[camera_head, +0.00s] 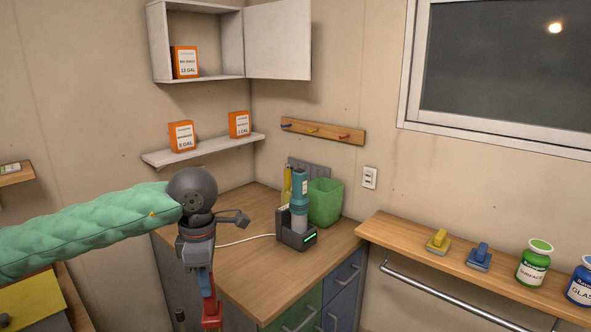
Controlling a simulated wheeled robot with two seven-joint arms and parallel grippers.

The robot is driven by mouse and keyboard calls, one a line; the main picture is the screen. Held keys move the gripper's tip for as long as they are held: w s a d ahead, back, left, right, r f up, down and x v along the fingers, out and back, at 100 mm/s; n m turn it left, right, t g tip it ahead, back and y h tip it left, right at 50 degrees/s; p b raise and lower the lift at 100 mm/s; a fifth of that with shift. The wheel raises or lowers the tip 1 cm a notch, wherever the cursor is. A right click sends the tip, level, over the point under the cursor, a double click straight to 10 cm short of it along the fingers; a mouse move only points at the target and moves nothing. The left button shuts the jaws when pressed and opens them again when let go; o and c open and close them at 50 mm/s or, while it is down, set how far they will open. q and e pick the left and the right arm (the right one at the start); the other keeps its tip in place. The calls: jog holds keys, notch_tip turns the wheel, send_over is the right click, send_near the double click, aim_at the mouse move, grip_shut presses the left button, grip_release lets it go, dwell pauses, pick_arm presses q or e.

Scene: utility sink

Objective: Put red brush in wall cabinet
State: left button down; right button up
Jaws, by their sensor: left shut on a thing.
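The white wall cabinet (152,45) hangs at the upper middle-left, with its door (278,40) swung open to the right. An orange box stands inside it at the lower left; the rest of its interior looks empty. My left gripper (208,296) points down in front of the wooden counter, low in the view, well below the cabinet. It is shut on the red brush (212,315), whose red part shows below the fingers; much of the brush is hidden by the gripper. My right gripper is not in view.
A white shelf (205,150) with two orange boxes is under the cabinet. A charger (297,238) with a teal-and-grey device and a green bin (325,202) stand on the counter (240,262). Yellow and blue brushes and bottles sit on the right-hand ledge (400,238).

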pick_arm(q)
jog(key=m, duration=0.1)
jog(key=w+m, duration=0.1)
jog(key=m, duration=0.3)
jog(key=shift+w+a, duration=0.1)
jog(key=shift+w, duration=0.25)
jog(key=w+a+f+m, duration=0.3)
jog(key=w+f+m, duration=0.65)
jog(key=m, duration=0.55)
jog(key=s+f, duration=0.3)
jog(key=f, duration=0.4)
jog(key=shift+s+d+f, duration=0.15)
jog(key=shift+d+f, duration=0.15)
